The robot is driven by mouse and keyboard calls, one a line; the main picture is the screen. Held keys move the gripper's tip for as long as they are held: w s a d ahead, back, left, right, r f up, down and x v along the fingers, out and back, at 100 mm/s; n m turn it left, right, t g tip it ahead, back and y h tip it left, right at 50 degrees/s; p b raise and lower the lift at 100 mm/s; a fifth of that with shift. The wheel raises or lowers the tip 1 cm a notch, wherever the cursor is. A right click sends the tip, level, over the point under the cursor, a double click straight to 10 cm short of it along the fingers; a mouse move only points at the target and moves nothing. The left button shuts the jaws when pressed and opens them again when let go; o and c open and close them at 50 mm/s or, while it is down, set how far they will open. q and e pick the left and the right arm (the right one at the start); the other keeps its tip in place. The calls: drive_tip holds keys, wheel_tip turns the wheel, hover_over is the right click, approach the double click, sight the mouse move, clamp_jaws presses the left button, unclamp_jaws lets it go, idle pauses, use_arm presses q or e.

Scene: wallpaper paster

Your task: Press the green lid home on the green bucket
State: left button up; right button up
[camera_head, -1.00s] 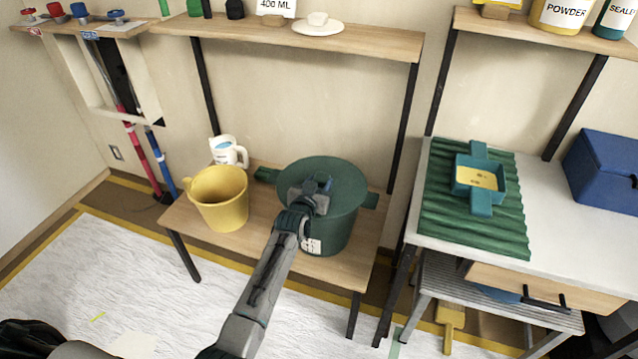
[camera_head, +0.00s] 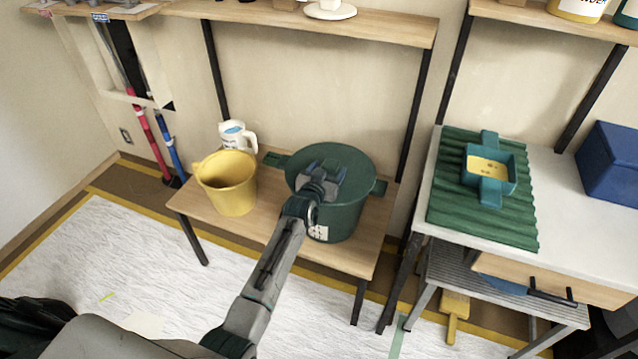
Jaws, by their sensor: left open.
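The green bucket (camera_head: 345,222) stands upright on a low wooden table. The round green lid (camera_head: 352,160) lies over its top; the near part of the rim is covered by my arm, and I cannot tell whether the lid is fully seated. My left gripper (camera_head: 328,170) is over the near-left part of the lid, open, with its fingers at or just above the lid surface. Nothing shows between its fingers. My right gripper is not in view.
A yellow bucket (camera_head: 230,185) and a white jug (camera_head: 236,136) stand left on the low table (camera_head: 270,222). A wooden shelf (camera_head: 385,27) hangs above. A side table at right holds a green corrugated mat (camera_head: 455,215), a teal tray (camera_head: 489,168) and a blue box (camera_head: 612,165).

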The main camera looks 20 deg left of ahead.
use_arm(q)
drive_tip(key=shift+s, duration=0.2)
drive_tip(key=s, duration=0.3)
drive_tip(key=s+r, duration=0.1)
drive_tip(key=s, duration=0.6)
drive_tip(key=shift+s+a+r, duration=0.15)
drive_tip(key=shift+s+r, duration=0.05)
drive_tip(key=shift+r, duration=0.15)
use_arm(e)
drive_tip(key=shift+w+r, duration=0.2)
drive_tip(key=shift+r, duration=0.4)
use_arm(q)
drive_tip(key=shift+f, duration=0.1)
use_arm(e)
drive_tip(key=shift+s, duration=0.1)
